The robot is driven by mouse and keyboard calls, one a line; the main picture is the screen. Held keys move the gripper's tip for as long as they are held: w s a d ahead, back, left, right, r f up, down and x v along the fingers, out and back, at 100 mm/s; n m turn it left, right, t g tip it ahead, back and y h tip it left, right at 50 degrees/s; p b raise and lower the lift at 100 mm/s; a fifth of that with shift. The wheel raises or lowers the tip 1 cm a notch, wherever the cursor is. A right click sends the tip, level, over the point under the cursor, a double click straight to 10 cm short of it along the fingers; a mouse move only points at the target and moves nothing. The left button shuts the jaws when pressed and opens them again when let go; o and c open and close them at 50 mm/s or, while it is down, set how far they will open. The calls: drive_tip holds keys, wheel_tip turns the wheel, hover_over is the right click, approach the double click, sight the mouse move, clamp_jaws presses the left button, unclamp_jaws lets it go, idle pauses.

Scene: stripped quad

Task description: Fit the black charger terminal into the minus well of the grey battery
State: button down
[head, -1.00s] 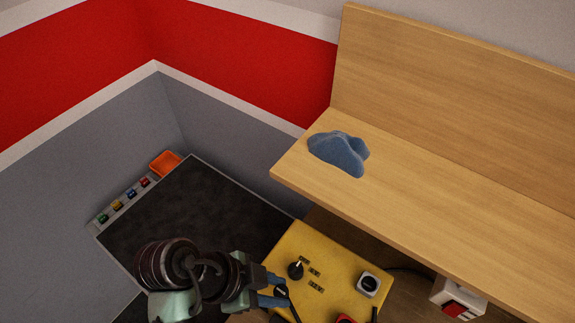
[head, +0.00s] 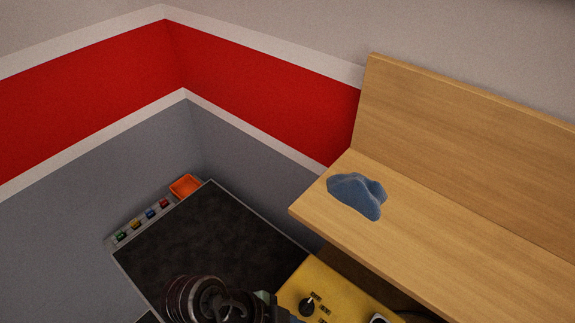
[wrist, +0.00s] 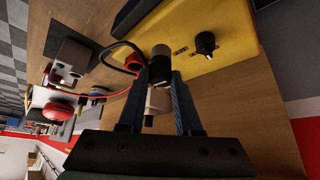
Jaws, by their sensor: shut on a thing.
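In the wrist view my gripper (wrist: 162,76) is shut on a short dark cylinder with a paler lower part, which I take to be the black charger terminal (wrist: 160,54). It is in front of the edge of a yellow box (wrist: 185,62), and I cannot tell whether they touch. A black cable loops at its left. A pale grey block with dark round spots (wrist: 70,72) stands farther left; I cannot tell whether it is the grey battery. No minus mark is readable. In the head view my gripper is mostly cut off at the bottom edge.
The yellow box (head: 330,286) carries a black knob (head: 307,306). A wooden bench shelf (head: 430,240) with a blue cloth-like lump (head: 356,196) overhangs behind it. A dark-topped surface (head: 210,235) and orange tray (head: 185,186) are at left. A red cable crosses the wrist view.

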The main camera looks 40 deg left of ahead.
drive_tip(key=s+d+m+g+p, duration=0.1)
drive_tip(key=d+m, duration=0.1)
drive_tip(key=d, duration=0.9)
drive_tip(key=shift+s+d+m+h, duration=0.2)
drive_tip(key=shift+d+m+h, duration=0.2)
drive_tip(key=s+d+m+g+p, duration=0.1)
drive_tip(key=d+m+g+p, duration=0.1)
drive_tip(key=d, duration=1.2)
drive_tip(key=shift+s+m+h, duration=0.3)
drive_tip(key=shift+m, duration=0.4)
drive_tip(key=d+m+g, duration=0.1)
drive_tip(key=d+m, duration=0.1)
drive_tip(key=d, duration=0.6)
drive_tip(key=shift+s+d+p, duration=0.35)
